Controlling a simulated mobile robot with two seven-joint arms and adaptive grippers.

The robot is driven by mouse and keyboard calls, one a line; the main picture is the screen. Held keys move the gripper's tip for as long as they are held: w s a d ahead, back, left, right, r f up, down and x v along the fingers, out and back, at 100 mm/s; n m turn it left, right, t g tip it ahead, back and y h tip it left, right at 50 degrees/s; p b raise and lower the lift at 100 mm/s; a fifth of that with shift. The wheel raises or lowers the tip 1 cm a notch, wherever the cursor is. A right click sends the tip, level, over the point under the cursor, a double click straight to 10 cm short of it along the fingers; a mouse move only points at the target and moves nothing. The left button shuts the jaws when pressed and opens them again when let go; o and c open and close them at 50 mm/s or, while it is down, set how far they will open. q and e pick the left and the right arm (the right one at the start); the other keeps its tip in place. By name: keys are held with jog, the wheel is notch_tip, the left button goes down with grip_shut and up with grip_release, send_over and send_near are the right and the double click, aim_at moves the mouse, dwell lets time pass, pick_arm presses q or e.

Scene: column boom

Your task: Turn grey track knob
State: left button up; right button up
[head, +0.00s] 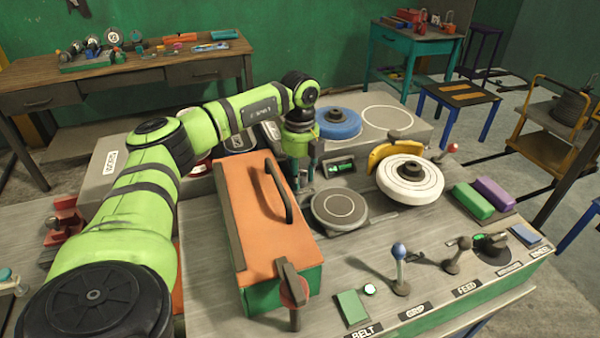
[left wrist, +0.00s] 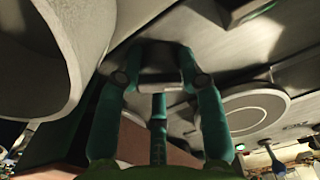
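My left gripper (head: 303,180) points down at the back of the workbench, between the orange-topped box and the small green-lit display. In the left wrist view its teal fingers (left wrist: 162,78) angle inward around a small block with a pale grey lower face (left wrist: 165,88). I cannot tell whether this block is the grey track knob or whether the fingers press on it. No other clear track knob shows; the gripper hides the spot under it in the head view. My right gripper is not in view.
The orange-topped box (head: 235,220) with a black handle stands close left of the gripper. A grey disc (head: 339,208), a white wheel (head: 410,182) and a blue disc (head: 338,124) are nearby. A blue-topped lever (head: 399,268) and a grey lever (head: 456,256) stand along the front edge.

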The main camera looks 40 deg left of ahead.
pick_arm(q)
jog(key=shift+c, duration=0.8)
jog(key=m, duration=0.5)
jog(key=shift+p, duration=0.4)
jog(key=m, duration=0.6)
jog(key=shift+m, duration=0.4)
jog(key=o, duration=0.9)
